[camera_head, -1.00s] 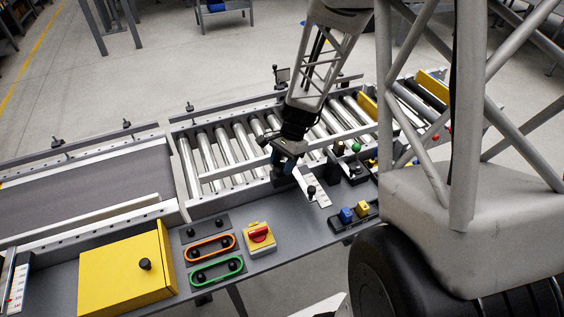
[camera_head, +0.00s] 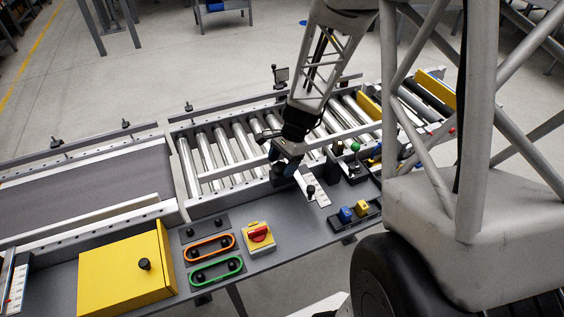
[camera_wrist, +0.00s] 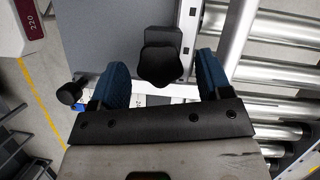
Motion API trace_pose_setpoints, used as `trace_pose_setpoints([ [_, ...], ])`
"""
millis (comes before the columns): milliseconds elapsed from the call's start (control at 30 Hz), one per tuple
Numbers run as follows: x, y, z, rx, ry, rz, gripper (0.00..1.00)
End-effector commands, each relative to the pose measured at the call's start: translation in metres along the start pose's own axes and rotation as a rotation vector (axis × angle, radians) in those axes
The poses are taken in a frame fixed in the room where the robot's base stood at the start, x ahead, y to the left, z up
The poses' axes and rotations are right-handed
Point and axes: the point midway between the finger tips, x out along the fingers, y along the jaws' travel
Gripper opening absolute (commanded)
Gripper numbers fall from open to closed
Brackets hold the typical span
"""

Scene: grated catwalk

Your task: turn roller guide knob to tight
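The black lobed roller guide knob (camera_wrist: 160,62) shows in the wrist view, with a black bracket behind its top. My gripper (camera_wrist: 162,66) is open, with one blue-padded finger on each side of the knob. Gaps show between both fingers and the knob, so it is not gripped. In the head view my gripper (camera_head: 282,163) points down at the near rail of the roller conveyor (camera_head: 232,147) and mostly hides the knob. No tight marking can be read.
A white scale plate with a black knob (camera_head: 310,190) lies just right of my gripper. A red-and-yellow switch (camera_head: 258,236), a yellow box (camera_head: 125,270) and blue and yellow blocks (camera_head: 347,215) are on the near bench. A grey belt (camera_head: 85,195) runs at left.

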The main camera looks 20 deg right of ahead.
Motion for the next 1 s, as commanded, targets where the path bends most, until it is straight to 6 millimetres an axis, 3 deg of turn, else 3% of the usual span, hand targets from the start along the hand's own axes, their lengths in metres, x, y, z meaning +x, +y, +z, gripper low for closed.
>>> trace_pose_setpoints([
  [467, -0.010, 0.000, 0.000, -0.001, 0.001, -0.001, 0.71],
  [1000, -0.070, 0.000, 0.000, 0.000, 0.000, -0.002, 0.71],
])
